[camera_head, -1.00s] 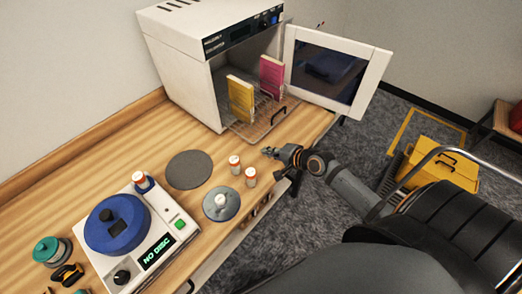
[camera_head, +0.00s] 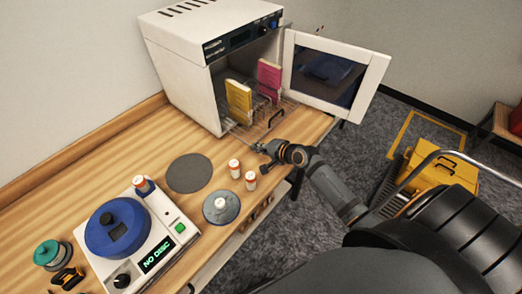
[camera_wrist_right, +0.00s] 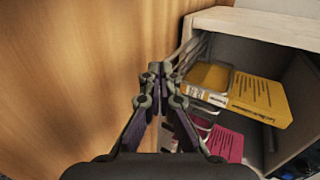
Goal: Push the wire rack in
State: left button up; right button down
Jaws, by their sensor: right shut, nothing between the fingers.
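The wire rack (camera_head: 247,133) sticks partly out of the open white oven (camera_head: 186,82). A yellow packet (camera_head: 239,101) and a pink packet (camera_head: 269,79) stand upright on it. The rack also shows in the right wrist view (camera_wrist_right: 206,106), partly hidden by my fingers. My right gripper (camera_head: 259,147) is shut and empty, close to the rack's front edge; I cannot tell whether it touches. In the right wrist view its fingertips (camera_wrist_right: 160,69) are together beside the rack's wires. My left gripper is not in view.
The oven door (camera_head: 328,77) is swung open to the right. Small orange-capped bottles (camera_head: 235,168), a dark round mat (camera_head: 189,173) and a disc machine (camera_head: 138,232) stand on the wooden counter. A yellow box (camera_head: 440,172) is on the floor at the right.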

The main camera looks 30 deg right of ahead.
aim_at(222, 125)
jog(key=w+a+b, duration=0.1)
jog(key=w+a, duration=0.1)
jog(key=w, duration=0.2)
jog(key=w+a+b, duration=0.1)
jog(key=w+a, duration=0.1)
jog(key=w, duration=0.3)
jog(key=w+a+b, duration=0.1)
jog(key=w+a, duration=0.1)
jog(key=w, duration=0.3)
jog(key=shift+w+f+b, duration=0.1)
jog(key=shift+b, duration=0.25)
jog(key=shift+w+a+b, duration=0.25)
jog(key=shift+w+b, duration=0.05)
jog(key=shift+w, duration=0.5)
